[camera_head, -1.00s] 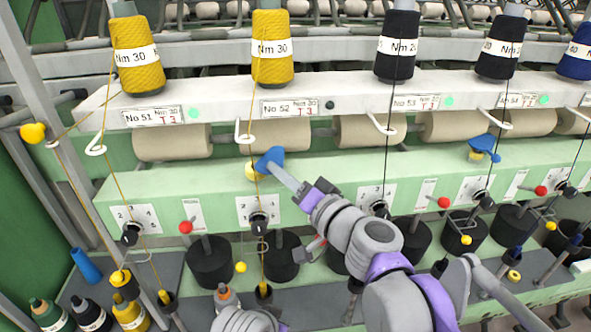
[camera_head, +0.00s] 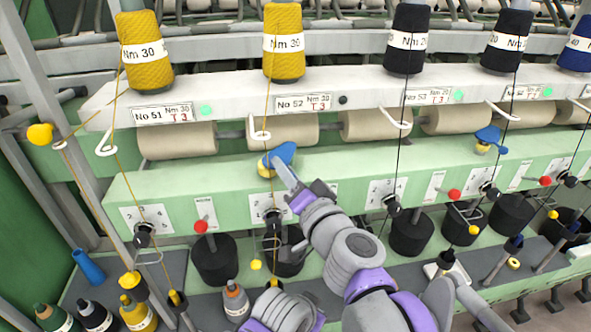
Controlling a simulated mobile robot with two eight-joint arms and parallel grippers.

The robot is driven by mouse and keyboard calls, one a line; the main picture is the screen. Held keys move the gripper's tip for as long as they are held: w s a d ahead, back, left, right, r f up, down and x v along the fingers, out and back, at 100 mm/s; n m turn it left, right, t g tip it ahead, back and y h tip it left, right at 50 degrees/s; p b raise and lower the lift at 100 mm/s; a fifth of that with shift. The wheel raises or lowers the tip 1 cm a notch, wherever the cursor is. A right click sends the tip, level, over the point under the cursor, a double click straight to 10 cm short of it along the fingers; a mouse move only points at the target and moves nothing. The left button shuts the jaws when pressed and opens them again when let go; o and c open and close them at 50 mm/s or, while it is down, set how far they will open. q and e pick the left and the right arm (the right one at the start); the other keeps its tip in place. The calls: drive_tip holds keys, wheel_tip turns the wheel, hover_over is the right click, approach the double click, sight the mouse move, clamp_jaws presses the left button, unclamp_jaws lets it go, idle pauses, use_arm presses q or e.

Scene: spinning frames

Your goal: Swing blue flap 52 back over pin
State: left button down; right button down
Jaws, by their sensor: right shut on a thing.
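The blue flap (camera_head: 283,154) of position 52 is on the green rail, below the label plate No 52 (camera_head: 303,102). A yellow round piece (camera_head: 264,169) shows at its lower left, partly under the flap. My right gripper (camera_head: 285,172) reaches up from the lower right and is shut on the flap. Its fingertips hide part of the flap, and I cannot make out the pin itself. A yellow yarn (camera_head: 266,105) runs down to the flap from the spool above. Only part of my left arm shows at the bottom edge; its gripper is not visible.
White yarn hooks (camera_head: 259,134) stick out above the rail. Another blue flap (camera_head: 488,135) with a yellow piece sits further right. Red knobs (camera_head: 201,226) and black cylinders (camera_head: 213,262) line the lower front. Spools (camera_head: 137,312) stand at lower left.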

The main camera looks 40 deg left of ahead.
drive_tip(key=shift+r, duration=0.1)
idle(0.3)
drive_tip(key=c, duration=0.8)
unclamp_jaws()
drive_tip(key=shift+a, duration=0.1)
drive_tip(key=shift+o, duration=0.2)
drive_tip(key=v, duration=1.1)
drive_tip(key=shift+w, duration=0.1)
